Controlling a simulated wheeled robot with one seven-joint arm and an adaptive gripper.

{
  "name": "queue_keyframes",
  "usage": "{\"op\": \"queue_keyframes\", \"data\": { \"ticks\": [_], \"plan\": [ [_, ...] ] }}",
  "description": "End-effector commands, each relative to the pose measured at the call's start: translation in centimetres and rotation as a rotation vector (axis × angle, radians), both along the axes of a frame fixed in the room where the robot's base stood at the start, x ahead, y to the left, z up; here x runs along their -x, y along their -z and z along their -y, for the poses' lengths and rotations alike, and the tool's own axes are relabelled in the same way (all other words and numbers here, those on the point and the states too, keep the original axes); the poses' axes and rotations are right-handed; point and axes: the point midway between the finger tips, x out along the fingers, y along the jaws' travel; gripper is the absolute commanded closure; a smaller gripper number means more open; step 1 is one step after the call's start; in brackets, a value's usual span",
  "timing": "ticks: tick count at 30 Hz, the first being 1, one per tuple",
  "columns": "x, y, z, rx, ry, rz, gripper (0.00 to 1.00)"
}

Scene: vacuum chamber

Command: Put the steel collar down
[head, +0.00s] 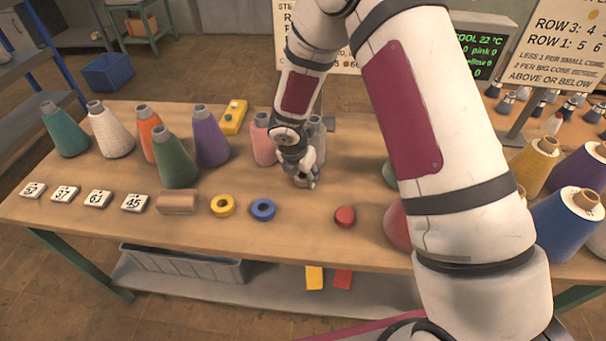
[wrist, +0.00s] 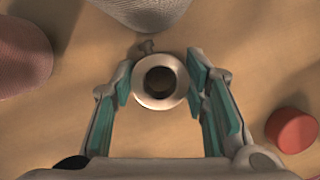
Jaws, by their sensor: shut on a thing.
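The steel collar (wrist: 160,102) is a pale metal ring with a dark hole and a small stub on its far side. In the wrist view it sits between the two teal-padded fingers of my gripper (wrist: 160,82), which is shut on it. In the head view my gripper (head: 303,175) points down over the table, between the pink cone and the red disc. The collar (head: 303,183) shows only partly there, low at the fingertips. I cannot tell whether it touches the tabletop.
The pink cone (head: 264,140) and a grey cone (head: 317,137) stand close behind my gripper. A blue ring (head: 263,210), yellow ring (head: 222,205) and red disc (head: 345,217) lie in front. Table (head: 300,238) is bare between the blue ring and red disc.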

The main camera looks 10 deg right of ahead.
Motion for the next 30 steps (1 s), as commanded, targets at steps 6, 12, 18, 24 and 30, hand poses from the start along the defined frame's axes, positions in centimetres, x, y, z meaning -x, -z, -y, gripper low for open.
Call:
{"op": "queue_keyframes", "data": {
  "ticks": [6,12,18,24,30],
  "plan": [
    [0.4,1.0,0.0,-0.004,0.000,-0.013,0.39],
    [0.4,0.9,0.0,-0.003,-0.001,-0.014,0.39],
    [0.5,0.2,0.0,-0.003,0.000,-0.013,0.39],
    [0.7,-3.0,-0.4,-0.004,0.000,-0.006,0.39],
    [1.7,-7.2,-1.3,-0.004,0.000,-0.005,0.39]
  ]
}}
